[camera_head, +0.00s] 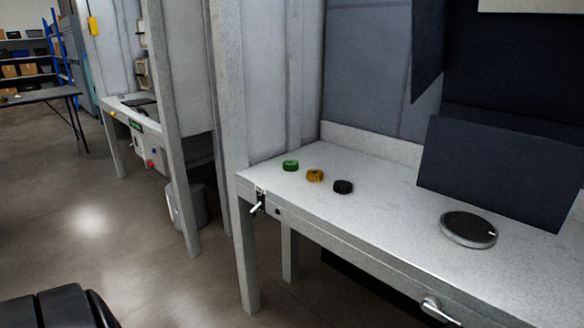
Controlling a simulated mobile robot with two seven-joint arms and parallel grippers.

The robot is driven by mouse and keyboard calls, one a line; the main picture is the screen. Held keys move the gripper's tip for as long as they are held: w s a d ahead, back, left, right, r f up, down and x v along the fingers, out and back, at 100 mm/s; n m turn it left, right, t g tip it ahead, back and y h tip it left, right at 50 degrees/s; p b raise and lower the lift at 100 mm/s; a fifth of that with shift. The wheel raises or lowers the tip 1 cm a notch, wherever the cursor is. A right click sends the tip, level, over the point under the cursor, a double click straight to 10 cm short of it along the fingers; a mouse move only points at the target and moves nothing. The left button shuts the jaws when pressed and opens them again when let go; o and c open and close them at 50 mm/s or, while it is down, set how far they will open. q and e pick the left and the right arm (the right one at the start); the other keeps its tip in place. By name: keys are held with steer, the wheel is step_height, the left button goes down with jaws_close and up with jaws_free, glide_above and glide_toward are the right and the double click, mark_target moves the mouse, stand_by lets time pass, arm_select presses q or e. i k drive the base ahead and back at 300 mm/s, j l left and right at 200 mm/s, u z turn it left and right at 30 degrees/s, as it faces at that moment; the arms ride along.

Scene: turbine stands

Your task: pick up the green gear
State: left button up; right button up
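The green gear (291,165) lies flat on the light grey workbench (390,235), near its left end. A yellow gear (315,175) lies just to its right, and a black gear (343,187) lies beyond that. The three sit in a slanting row with small gaps between them. Nothing covers the green gear. Neither of my grippers can be made out in the view.
A round dark disc with a pale rim (468,229) lies on the bench at right, before a dark upright panel (498,174). A handle (440,312) juts from the bench front. Grey posts stand left of the bench. Open floor (90,220) lies at left.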

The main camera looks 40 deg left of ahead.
mark_target(292, 166)
steer(key=i+j, duration=0.1)
steer(key=j, duration=0.3)
steer(key=i+j, duration=0.15)
steer(key=j, duration=0.2)
steer(key=i+j+u, duration=0.1)
steer(key=j, duration=0.3)
